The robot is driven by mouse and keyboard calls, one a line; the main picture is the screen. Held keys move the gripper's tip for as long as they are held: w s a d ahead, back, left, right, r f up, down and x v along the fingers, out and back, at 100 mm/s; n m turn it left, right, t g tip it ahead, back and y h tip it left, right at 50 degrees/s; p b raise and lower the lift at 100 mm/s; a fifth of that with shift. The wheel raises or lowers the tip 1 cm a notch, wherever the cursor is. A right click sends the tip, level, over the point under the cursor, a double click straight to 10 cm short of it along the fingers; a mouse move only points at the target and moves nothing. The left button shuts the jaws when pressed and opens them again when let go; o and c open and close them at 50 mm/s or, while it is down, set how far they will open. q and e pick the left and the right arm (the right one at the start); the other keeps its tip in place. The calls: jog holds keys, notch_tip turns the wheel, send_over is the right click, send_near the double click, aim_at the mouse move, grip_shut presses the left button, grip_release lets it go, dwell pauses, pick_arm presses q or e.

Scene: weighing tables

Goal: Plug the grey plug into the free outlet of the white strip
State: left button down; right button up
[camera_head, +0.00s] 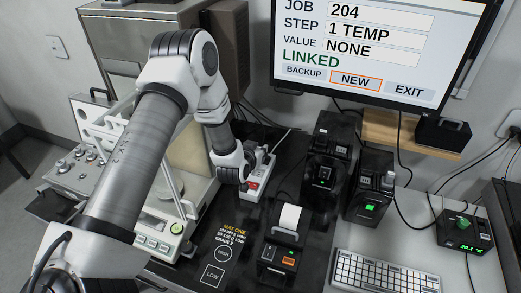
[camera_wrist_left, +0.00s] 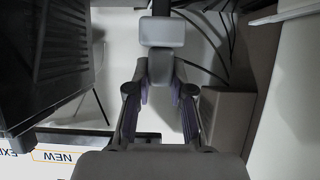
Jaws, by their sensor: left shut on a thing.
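The white strip (camera_head: 251,194) lies on the dark mat beyond the printer, with a red switch near its front end. My left gripper (camera_head: 238,176) is at the strip's left side, and my wrist hides its fingers and part of the strip in the head view. In the left wrist view my left gripper (camera_wrist_left: 161,75) is shut on the grey plug (camera_wrist_left: 162,32), a block with a dark cord leading away beyond it. The free outlet cannot be made out, nor whether the plug touches the strip. My right gripper is out of view.
A balance (camera_head: 162,228) stands left of the strip under my arm. A label printer (camera_head: 281,256) is in front of the strip, and black devices (camera_head: 328,170) stand to its right. A keyboard (camera_head: 385,273) lies at front right. A monitor (camera_head: 365,45) hangs behind.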

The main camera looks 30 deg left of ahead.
pick_arm(q)
jog(key=shift+w, duration=0.25)
jog(key=shift+s+d+f+b, duration=0.1)
jog(key=shift+s+f+b, duration=0.15)
jog(key=shift+s+b, duration=0.35)
jog(key=shift+s+f+b, duration=0.2)
jog(key=shift+f+b, duration=0.05)
jog(key=shift+b, duration=0.1)
jog(key=f+b, duration=0.1)
jog(key=w+f+b, duration=0.1)
jog(key=f, duration=0.1)
jog(key=shift+f, duration=0.4)
jog(key=shift+s+r, duration=0.2)
jog(key=shift+s, duration=0.1)
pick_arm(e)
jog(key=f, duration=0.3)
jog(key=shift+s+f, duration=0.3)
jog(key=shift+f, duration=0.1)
pick_arm(q)
jog(key=shift+w+f, duration=0.1)
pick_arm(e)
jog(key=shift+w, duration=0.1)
